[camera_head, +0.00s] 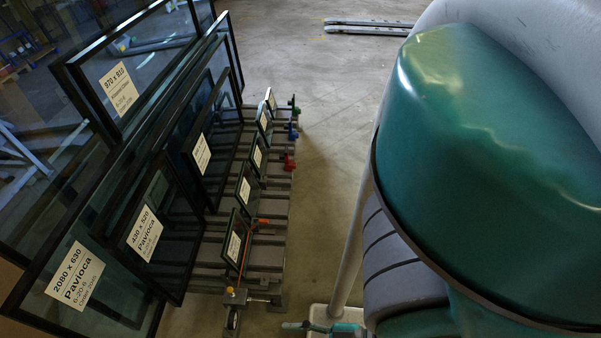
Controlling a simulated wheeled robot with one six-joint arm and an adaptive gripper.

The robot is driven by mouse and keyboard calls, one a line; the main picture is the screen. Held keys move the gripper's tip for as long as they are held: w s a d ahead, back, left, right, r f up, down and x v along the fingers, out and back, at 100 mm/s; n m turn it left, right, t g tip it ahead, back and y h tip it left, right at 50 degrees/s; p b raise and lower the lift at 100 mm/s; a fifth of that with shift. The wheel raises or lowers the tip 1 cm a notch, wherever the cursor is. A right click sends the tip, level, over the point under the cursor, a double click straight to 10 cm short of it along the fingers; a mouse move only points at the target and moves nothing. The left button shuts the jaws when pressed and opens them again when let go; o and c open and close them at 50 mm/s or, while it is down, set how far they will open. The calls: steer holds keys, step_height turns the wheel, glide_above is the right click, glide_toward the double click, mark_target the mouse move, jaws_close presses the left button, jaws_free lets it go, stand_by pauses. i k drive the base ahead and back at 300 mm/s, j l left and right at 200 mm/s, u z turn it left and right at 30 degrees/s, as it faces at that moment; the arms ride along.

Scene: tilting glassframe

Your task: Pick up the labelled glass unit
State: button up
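Several dark-framed glass units with white paper labels lean in a row on the left. A large one (95,255) at the front left has a label (75,275) reading "2080 x 630 Pavioca". A smaller one (180,235) beside it has a label (145,233) reading "430 x 520 Pavioca". Another large one (150,75) behind is labelled "970 x 910" (118,88), and a narrower one (215,110) has a label too small to read. Several small labelled units (245,188) stand in a line to their right. My gripper is not in view.
My teal arm fills the right side. Bare concrete floor (325,120) lies between; grey forks (365,27) lie at the back.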

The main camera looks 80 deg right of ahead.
mark_target(247, 190)
steer(key=z, duration=1.45)
steer(key=u, duration=0.35)
steer(key=i+l+u, duration=0.15)
steer(key=l+u, duration=1.1)
steer(key=l, duration=2.8)
steer(key=i, duration=0.4)
